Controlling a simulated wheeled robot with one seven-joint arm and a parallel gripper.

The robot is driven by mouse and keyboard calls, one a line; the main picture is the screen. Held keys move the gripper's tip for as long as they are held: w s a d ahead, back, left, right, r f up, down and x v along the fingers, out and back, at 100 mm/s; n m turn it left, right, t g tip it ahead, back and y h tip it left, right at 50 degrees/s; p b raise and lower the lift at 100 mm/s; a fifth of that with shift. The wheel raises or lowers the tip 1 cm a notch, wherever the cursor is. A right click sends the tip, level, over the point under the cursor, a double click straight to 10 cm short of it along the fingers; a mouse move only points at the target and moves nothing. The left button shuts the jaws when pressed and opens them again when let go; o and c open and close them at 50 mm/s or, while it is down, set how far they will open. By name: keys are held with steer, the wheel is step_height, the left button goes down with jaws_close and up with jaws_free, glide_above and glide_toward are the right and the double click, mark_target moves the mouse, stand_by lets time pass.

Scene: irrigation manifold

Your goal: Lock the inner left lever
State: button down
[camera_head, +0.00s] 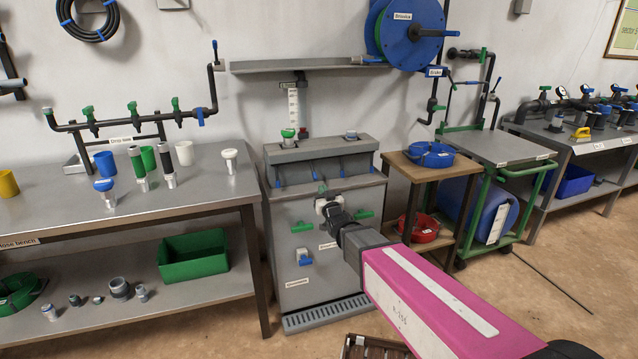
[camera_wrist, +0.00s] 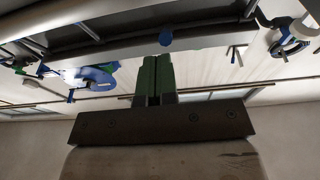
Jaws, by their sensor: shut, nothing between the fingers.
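Several blue levers hang in a row under the front of the grey manifold top (camera_head: 320,148) on the cabinet in the head view. The inner left lever (camera_head: 314,174) is the second from the left and points down, close above my gripper.
Green handles (camera_head: 302,227) and a blue valve (camera_head: 304,257) are on the cabinet front (camera_head: 285,240) around my gripper. A hose bench (camera_head: 225,200) stands left. A wooden stand (camera_head: 400,165) with a blue coil (camera_head: 431,154) stands close on the right.

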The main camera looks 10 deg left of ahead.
steer(key=w+r+g+h, duration=0.1)
steer(key=w+g+h, duration=0.1)
steer(key=w+h, duration=0.1)
steer(key=g+h, duration=0.3)
steer(key=g, duration=0.3)
glide_toward(315, 175)
steer(key=w, duration=0.4)
steer(key=s+d+r+g+h, duration=0.1)
steer(key=s+r+g, duration=0.3)
steer(key=r, duration=0.4)
steer(key=x, duration=1.4)
steer(key=shift+s+d+f, duration=0.1)
steer(key=shift+d+f, duration=0.05)
steer(key=shift+d, duration=0.05)
